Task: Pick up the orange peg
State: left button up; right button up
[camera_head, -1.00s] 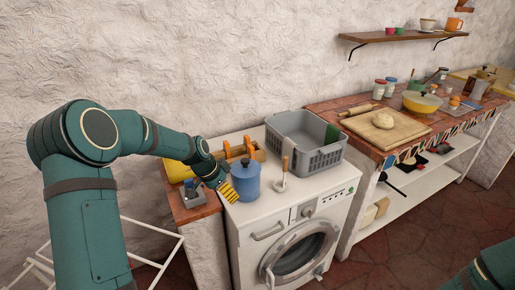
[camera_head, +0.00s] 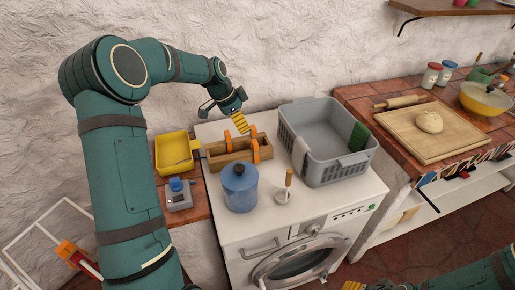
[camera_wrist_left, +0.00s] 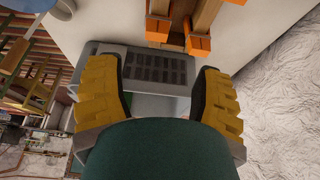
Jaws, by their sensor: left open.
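Two orange pegs show at a wooden box on the white washing machine top. One orange peg (camera_head: 255,149) stands across the box's right part, and another (camera_head: 226,140) is near its back. Two orange pieces also show at the top of the left wrist view, one of them an orange peg (camera_wrist_left: 158,29). The wooden box (camera_head: 222,157) is low and open. My left gripper (camera_head: 239,122) is above and behind the box, apart from the pegs. Its yellow fingers are spread and empty in the left wrist view (camera_wrist_left: 160,90). A yellow tip of my right gripper (camera_head: 353,286) shows at the bottom edge; its jaws are mostly hidden.
A blue lidded jar (camera_head: 240,192) stands in front of the box. A grey basket (camera_head: 325,150) is to its right, with a wooden-handled tool (camera_head: 286,187) in front. A yellow tray (camera_head: 172,150) lies left. The wall (camera_head: 290,60) is close behind my left gripper.

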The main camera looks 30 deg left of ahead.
aim_at(254, 142)
pick_arm(q)
jog(key=x, duration=0.6)
jog(key=shift+d+f, duration=0.1)
jog(key=shift+f, duration=0.05)
jog(key=shift+b+x, duration=0.35)
jog(key=shift+x, duration=2.35)
jog(key=shift+s+d, duration=0.1)
jog(key=shift+d, duration=0.1)
jog(key=c, duration=1)
